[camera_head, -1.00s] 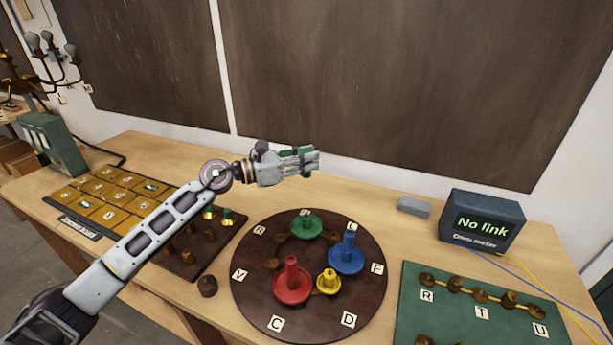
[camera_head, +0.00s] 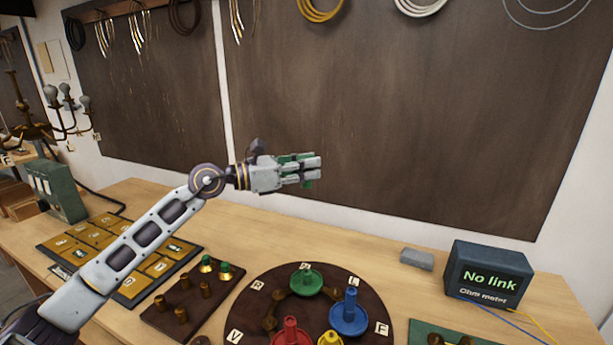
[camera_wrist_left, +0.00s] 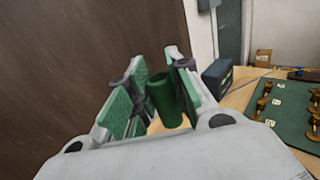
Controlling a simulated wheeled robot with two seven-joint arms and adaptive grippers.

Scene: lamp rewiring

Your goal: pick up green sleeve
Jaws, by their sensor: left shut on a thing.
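My left gripper (camera_head: 314,169) is up in front of the dark wall board, above the back of the table. It is shut on the green sleeve (camera_wrist_left: 163,97), a plain green cylinder that shows between the green finger pads in the left wrist view. In the head view the fingers hide most of the sleeve, and only a small green end (camera_head: 307,184) shows below them. My right gripper is in neither view.
Below is a round dark turntable (camera_head: 256,311) with green (camera_head: 306,281), blue (camera_head: 349,314), red and yellow pieces. A dark peg board (camera_head: 205,308), gold-tiled tray (camera_head: 128,287), ohm meter (camera_head: 487,274) reading "No link" and grey block (camera_head: 417,259) stand around it. Wire coils (camera_head: 321,8) hang above.

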